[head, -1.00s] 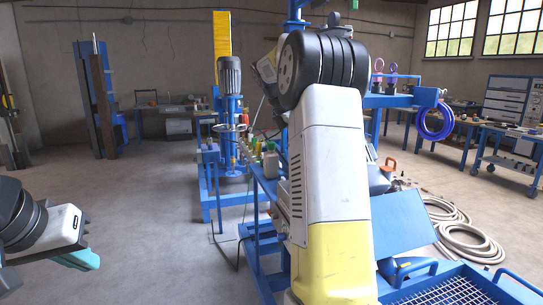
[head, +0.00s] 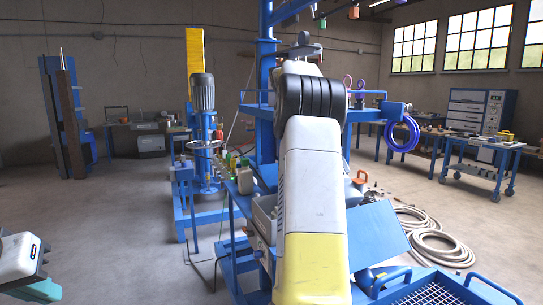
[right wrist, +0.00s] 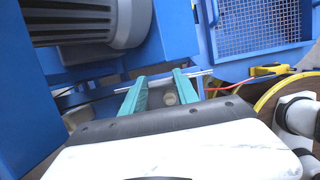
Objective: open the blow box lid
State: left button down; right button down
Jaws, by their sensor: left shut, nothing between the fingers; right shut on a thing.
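I cannot tell for sure which part is the blow box lid. A tilted plain blue panel (head: 380,235) stands right of my right arm in the head view. A blue-framed mesh grid with handles (head: 435,292) lies at the bottom right; a mesh panel also shows in the right wrist view (right wrist: 262,28). My right gripper (right wrist: 160,80) shows its teal fingers apart, shut on a thin light bar that crosses at the fingertips. In the head view my own forearm hides this gripper. My left gripper (head: 38,290) is shut and empty at the lower left, away from everything.
A large grey motor (right wrist: 90,20) and blue panels are close to my right gripper. A yellow tool with a red lead (right wrist: 268,70) lies at its right. Coiled hoses (head: 440,248) lie on the floor at the right. The floor at the left is open.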

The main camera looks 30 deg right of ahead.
jog(key=shift+d, duration=0.2)
jog(key=c, duration=0.9)
grip_release()
jog(key=shift+a, duration=0.1)
jog(key=shift+v, duration=3.9)
